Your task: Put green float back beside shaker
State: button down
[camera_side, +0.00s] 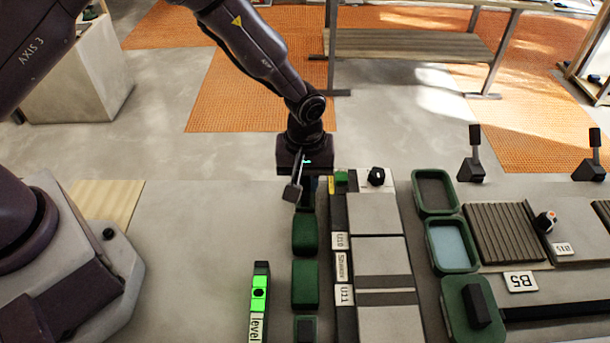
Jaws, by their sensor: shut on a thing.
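My gripper (306,187) points down at the upper end of a row of green pieces left of the tile strip. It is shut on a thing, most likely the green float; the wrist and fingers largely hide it. Just below the fingers is a green piece (305,234), and a second green piece (305,284) lies nearer the camera. I cannot tell whether the nearer edge of the held thing touches them. A green block with a dark handle (476,305) rests at the lower right.
Grey tiles (377,255) lie in a column right of a dark rail with small labels. A green-and-black level (259,294) lies left of the green pieces. Green trays (452,268) and a ribbed dark panel (507,232) are at right. The grey bench at left (195,260) is clear.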

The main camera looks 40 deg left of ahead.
jog(key=c, duration=0.6)
grip_release()
jog(key=shift+r, duration=4)
